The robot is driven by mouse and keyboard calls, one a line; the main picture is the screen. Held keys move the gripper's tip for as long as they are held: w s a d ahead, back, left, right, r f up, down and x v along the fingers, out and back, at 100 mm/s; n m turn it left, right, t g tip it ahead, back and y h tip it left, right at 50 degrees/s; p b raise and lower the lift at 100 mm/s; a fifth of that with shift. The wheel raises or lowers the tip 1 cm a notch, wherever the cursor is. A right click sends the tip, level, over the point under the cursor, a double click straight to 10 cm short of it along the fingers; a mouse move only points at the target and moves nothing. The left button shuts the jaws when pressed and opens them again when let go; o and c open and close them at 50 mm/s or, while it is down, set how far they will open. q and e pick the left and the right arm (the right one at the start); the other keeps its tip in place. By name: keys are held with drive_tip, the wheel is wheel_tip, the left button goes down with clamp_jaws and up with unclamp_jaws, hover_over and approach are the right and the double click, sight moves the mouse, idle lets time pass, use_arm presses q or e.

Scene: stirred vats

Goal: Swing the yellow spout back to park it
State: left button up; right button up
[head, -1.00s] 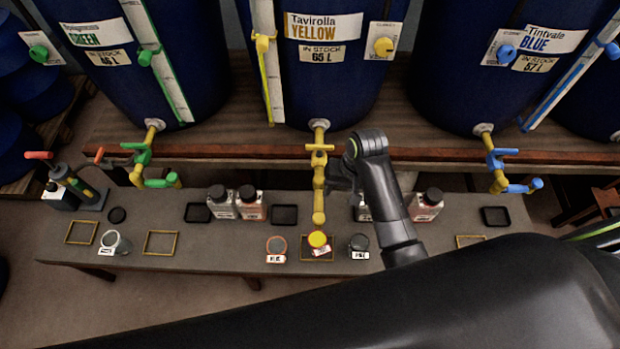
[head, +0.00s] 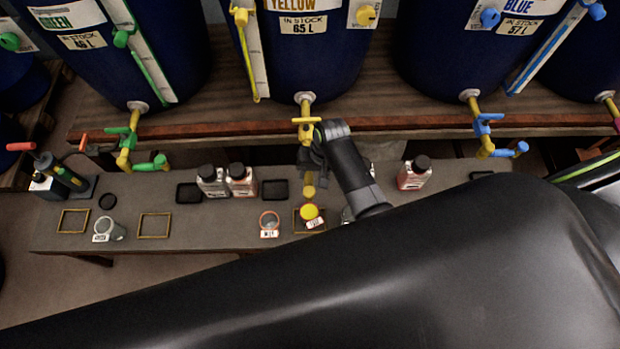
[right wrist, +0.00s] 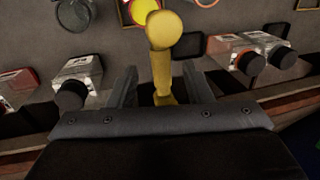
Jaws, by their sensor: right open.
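The yellow spout (head: 309,188) hangs below the yellow tap (head: 306,121) of the middle vat and points out over the bench, toward me. Its round end is above a yellow-filled cup (head: 309,212) in a square frame. My right gripper (head: 314,158) is at the spout, partly hiding its middle. In the right wrist view the spout (right wrist: 164,60) stands between the two open fingers (right wrist: 158,85), with a gap on both sides. My left gripper is not in view.
The bench (head: 200,222) holds several bottles, including a pair (head: 240,180) left of the spout and a reddish one (head: 413,173) at right. A cup (head: 269,224) stands left of the yellow-filled one. The green spout (head: 150,163) and blue spout (head: 507,151) are well apart.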

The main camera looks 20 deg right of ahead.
sight(310, 181)
drive_tip(key=shift+w+a+f, duration=0.1)
drive_tip(key=shift+a+f, duration=0.15)
drive_tip(key=shift+f, duration=0.9)
drive_tip(key=shift+w+a+f, duration=0.1)
drive_tip(key=shift+a+f, duration=0.1)
drive_tip(key=shift+f, duration=0.9)
drive_tip(key=shift+c, duration=0.2)
clamp_jaws()
